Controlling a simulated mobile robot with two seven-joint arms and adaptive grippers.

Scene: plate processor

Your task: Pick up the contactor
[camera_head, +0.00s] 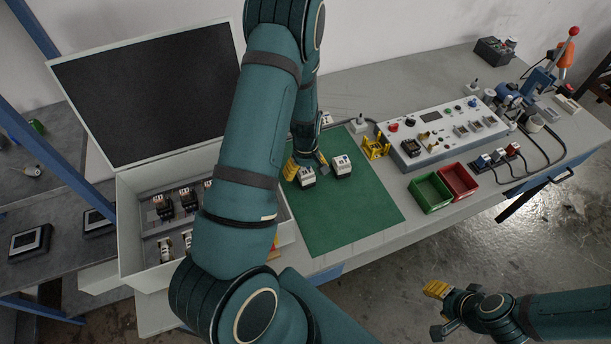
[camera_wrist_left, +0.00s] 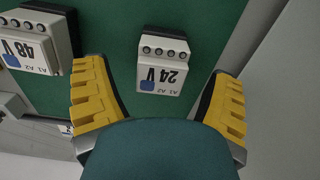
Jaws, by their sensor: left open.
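Two white contactors stand on the green mat (camera_head: 350,215). The left one in the head view (camera_head: 306,178) has a 24 V label, readable in the left wrist view (camera_wrist_left: 165,66). The other (camera_head: 342,166) is marked 48 V in the left wrist view (camera_wrist_left: 35,48). My left gripper (camera_head: 305,169) is open above the 24 V contactor, with its yellow-padded fingers on either side of it and visible gaps between. My right gripper (camera_head: 437,310) is open and empty at the lower right, over the floor, away from the table.
An open case (camera_head: 128,215) with several components stands left, its lid raised. Green (camera_head: 431,193) and red (camera_head: 459,182) bins sit right of the mat, near a control panel (camera_head: 442,130). My left arm hides part of the case.

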